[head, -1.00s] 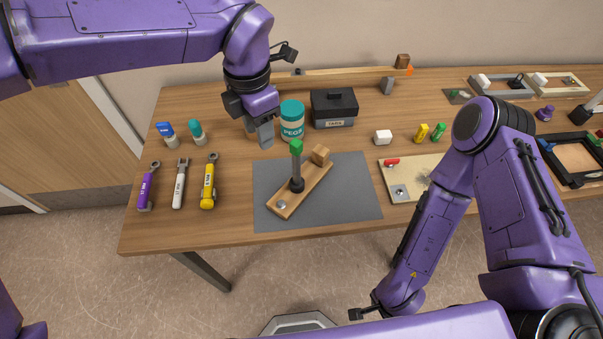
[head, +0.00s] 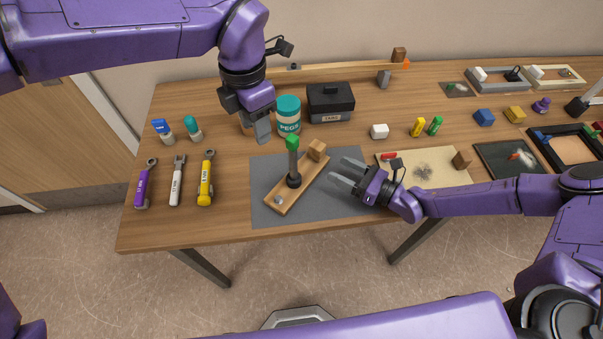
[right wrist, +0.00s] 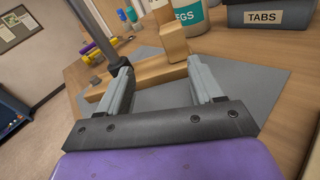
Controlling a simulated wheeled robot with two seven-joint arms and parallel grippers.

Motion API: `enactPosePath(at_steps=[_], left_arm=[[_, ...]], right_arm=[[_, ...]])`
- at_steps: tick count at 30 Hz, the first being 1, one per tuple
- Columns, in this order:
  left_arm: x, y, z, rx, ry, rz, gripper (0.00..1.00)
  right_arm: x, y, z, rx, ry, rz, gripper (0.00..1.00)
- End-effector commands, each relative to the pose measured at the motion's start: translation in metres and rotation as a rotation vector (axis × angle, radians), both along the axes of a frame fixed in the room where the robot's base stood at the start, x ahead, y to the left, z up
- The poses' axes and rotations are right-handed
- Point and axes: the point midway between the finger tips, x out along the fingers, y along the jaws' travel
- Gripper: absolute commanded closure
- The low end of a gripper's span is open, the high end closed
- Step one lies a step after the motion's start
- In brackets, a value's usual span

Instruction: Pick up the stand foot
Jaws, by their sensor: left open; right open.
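The wooden stand foot (head: 279,203) lies on a grey mat (head: 345,210) in the middle of the table. A dark post with a green top (head: 293,160) rises from it, and a wooden block (head: 317,150) sits at its far end. My right gripper (head: 342,171) is open, just right of the foot and pointing at it. In the right wrist view the foot (right wrist: 148,76) lies ahead of the open, empty fingers (right wrist: 160,68); contact cannot be told. My left gripper (head: 262,130) hangs behind the foot, its fingers seen edge-on and nothing visible in them.
A PEGS jar (head: 289,120) and a black TABS box (head: 331,103) stand behind the mat. Several wrenches (head: 176,180) lie at the left. A pale board (head: 430,168) lies right of the mat under my right forearm. The mat's front is clear.

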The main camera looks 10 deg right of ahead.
Motion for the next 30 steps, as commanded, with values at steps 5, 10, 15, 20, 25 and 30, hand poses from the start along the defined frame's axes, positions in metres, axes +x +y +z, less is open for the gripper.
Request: enactPosePath(at_steps=[5,10,15,20,25,30], left_arm=[[0.0,0.0,0.0,0.0,0.0,0.0,0.57],[0.0,0.0,0.0,0.0,0.0,0.0,0.57],[0.0,0.0,0.0,0.0,0.0,0.0,0.57],[0.0,0.0,0.0,0.0,0.0,0.0,0.57],[0.0,0.0,0.0,0.0,0.0,0.0,0.57],[0.0,0.0,0.0,0.0,0.0,0.0,0.57]], right_arm=[[0.016,-0.019,0.002,-0.088,-0.166,-0.049,0.34],[0.041,0.008,0.002,-0.092,-0.175,-0.046,0.34],[0.057,0.025,0.002,-0.092,-0.172,-0.048,0.34],[0.071,0.045,0.006,-0.09,-0.172,-0.046,0.34],[0.089,0.064,0.006,-0.092,-0.171,-0.048,0.34],[0.092,0.067,0.006,-0.091,-0.169,-0.05,0.34]])
